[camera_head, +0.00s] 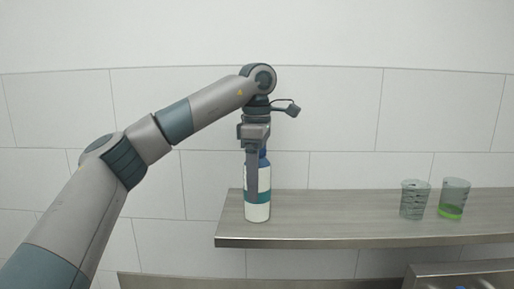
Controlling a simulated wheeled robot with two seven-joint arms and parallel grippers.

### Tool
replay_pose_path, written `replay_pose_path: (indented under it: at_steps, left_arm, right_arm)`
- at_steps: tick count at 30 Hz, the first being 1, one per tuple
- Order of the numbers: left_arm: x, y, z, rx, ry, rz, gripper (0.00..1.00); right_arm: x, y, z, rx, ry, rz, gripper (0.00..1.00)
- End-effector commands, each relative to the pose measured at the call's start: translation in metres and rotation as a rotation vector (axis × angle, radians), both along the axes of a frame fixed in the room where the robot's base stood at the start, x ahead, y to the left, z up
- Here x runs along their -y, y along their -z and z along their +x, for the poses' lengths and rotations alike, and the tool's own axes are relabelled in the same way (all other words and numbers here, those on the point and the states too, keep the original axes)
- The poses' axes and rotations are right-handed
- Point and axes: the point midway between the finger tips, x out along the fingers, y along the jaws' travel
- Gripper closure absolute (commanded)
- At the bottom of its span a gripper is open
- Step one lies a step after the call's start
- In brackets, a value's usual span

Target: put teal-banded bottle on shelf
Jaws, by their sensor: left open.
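The teal-banded bottle (262,212) is white with a teal band and a blue top. It stands upright on the left end of the grey shelf (340,228), close to its front edge. My left gripper (252,185) reaches down over the bottle from above, with a finger in front of it hiding part of its left side. The jaws are open around the bottle; whether a finger touches it I cannot tell. My right gripper is not in view.
Two clear cups stand on the shelf at the right: one looks empty (414,201), the other (453,199) holds some green liquid. The shelf between the bottle and the cups is clear. A metal surface (460,270) lies below at the lower right.

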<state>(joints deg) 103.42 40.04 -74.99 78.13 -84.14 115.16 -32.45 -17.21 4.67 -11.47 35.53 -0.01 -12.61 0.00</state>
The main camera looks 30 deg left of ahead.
Motion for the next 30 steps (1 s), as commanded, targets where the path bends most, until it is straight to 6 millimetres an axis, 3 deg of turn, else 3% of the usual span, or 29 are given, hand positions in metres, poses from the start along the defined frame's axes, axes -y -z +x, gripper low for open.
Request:
replay_pose_path:
  at_steps: [7, 24, 30]
  left_arm:
    - [0.001, -0.022, 0.0, 0.003, -0.001, 0.0, 0.29]
    - [0.0, -0.099, 0.0, 0.002, -0.002, 0.0, 0.29]
    - [0.0, -0.112, 0.0, 0.0, 0.0, -0.001, 0.29]
  right_arm:
    - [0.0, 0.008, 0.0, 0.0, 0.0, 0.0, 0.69]
    - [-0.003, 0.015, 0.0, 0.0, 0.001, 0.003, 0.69]
    - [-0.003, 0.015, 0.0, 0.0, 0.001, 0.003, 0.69]
